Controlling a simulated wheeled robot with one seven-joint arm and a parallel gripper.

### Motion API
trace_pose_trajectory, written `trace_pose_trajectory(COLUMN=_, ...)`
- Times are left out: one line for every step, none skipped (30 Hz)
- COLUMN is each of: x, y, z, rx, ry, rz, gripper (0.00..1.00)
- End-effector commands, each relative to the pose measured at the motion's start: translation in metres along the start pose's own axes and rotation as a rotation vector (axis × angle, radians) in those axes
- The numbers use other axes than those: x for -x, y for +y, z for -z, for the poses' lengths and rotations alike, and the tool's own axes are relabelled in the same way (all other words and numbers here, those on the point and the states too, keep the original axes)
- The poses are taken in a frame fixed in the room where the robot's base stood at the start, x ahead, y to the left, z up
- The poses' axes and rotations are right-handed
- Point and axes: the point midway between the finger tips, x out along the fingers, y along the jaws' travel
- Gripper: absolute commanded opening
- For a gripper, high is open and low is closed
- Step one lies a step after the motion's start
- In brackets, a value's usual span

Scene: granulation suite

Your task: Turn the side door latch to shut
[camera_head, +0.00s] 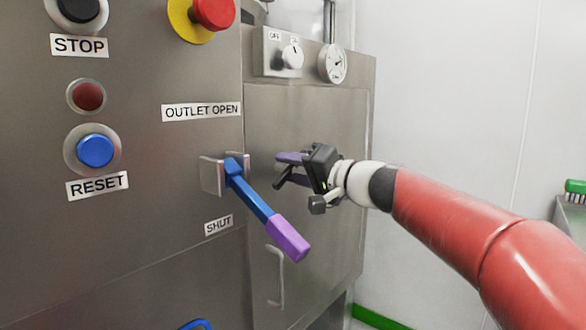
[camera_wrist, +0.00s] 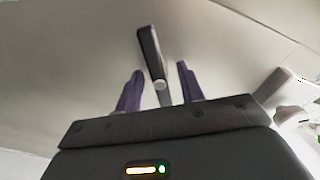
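The side door latch (camera_wrist: 151,50) shows in the wrist view as a dark bar with a pale round end. It lies in the gap between the two purple fingers of my gripper (camera_wrist: 160,72), with space visible on both sides. In the head view my gripper (camera_head: 284,168) is at the steel side door (camera_head: 330,118), just beyond the blue lever, and hides most of the latch. My gripper is open; I see no finger closed on the latch. I cannot tell the latch's exact angle from the head view.
A blue lever with a purple grip (camera_head: 288,238) juts out in front of the door, between OUTLET OPEN and SHUT labels. A door pull (camera_head: 275,276) is below my gripper. A dial switch (camera_head: 291,57) and a gauge (camera_head: 333,63) sit above. Free room lies right of the cabinet.

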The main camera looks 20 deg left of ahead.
Motion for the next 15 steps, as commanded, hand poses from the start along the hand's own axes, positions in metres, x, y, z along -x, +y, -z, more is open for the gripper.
trace_pose_trajectory(x=0.0002, y=0.0, z=0.0, rx=0.0, ry=0.0, rz=0.0, gripper=0.31)
trace_pose_trajectory(x=0.0002, y=0.0, z=0.0, rx=0.0, ry=0.0, rz=0.0, gripper=0.27)
trace_pose_trajectory(x=0.0002, y=0.0, z=0.0, rx=0.0, ry=0.0, rz=0.0, gripper=0.22)
trace_pose_trajectory(x=0.0003, y=0.0, z=0.0, rx=0.0, ry=0.0, rz=0.0, gripper=0.18)
trace_pose_trajectory(x=0.0003, y=0.0, z=0.0, rx=0.0, ry=0.0, rz=0.0, gripper=0.14)
trace_pose_trajectory(x=0.0003, y=0.0, z=0.0, rx=0.0, ry=0.0, rz=0.0, gripper=0.09)
trace_pose_trajectory(x=0.0003, y=0.0, z=0.0001, rx=0.0, ry=0.0, rz=0.0, gripper=0.05)
trace_pose_trajectory(x=0.0003, y=0.0, z=0.0, rx=0.0, ry=0.0, rz=0.0, gripper=0.01)
trace_pose_trajectory(x=0.0004, y=0.0001, z=0.0001, rx=0.0, ry=0.0, rz=0.0, gripper=0.0)
trace_pose_trajectory(x=0.0004, y=0.0001, z=0.0, rx=0.0, ry=0.0, rz=0.0, gripper=0.0)
trace_pose_trajectory(x=0.0004, y=0.0001, z=0.0, rx=-0.001, ry=0.0, rz=0.0, gripper=0.0)
trace_pose_trajectory(x=0.0004, y=0.0002, z=0.0, rx=-0.002, ry=0.0, rz=0.0, gripper=0.0)
trace_pose_trajectory(x=0.0004, y=0.0002, z=0.0, rx=-0.004, ry=0.0, rz=0.0, gripper=0.0)
trace_pose_trajectory(x=0.0004, y=0.0003, z=0.0, rx=-0.007, ry=0.0, rz=0.0, gripper=0.0)
trace_pose_trajectory(x=0.0004, y=0.0004, z=0.0, rx=-0.014, ry=0.0, rz=0.0, gripper=0.0)
